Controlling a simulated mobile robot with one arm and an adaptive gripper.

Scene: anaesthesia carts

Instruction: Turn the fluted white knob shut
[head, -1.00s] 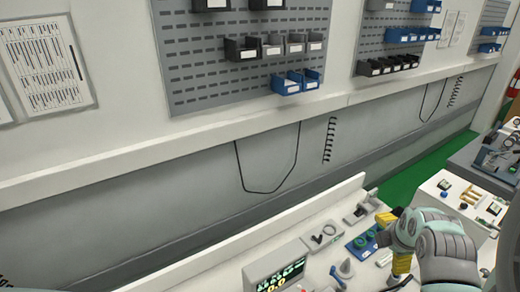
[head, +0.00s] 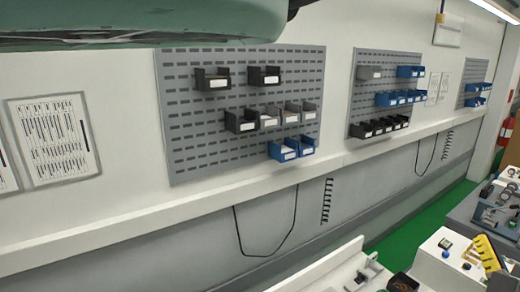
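I cannot make out the fluted white knob in the head view. A pale teal part of my arm (head: 140,22) fills the top left, close to the camera. I cannot pick out my gripper in the picture, so whether it is open or shut does not show. The near white cart (head: 330,268) shows only as a strip along the bottom edge, and most of its top is cut off. A small grey fitting (head: 366,272) and a dark object (head: 403,283) show on it or over it.
A tilted yellow piece with dark holes (head: 488,252) stands out at the lower right; I cannot tell what it belongs to. Another cart with equipment (head: 490,205) is beyond it. Bin panels (head: 180,130) line the wall above a white ledge (head: 130,230). Green floor (head: 425,222) shows at right.

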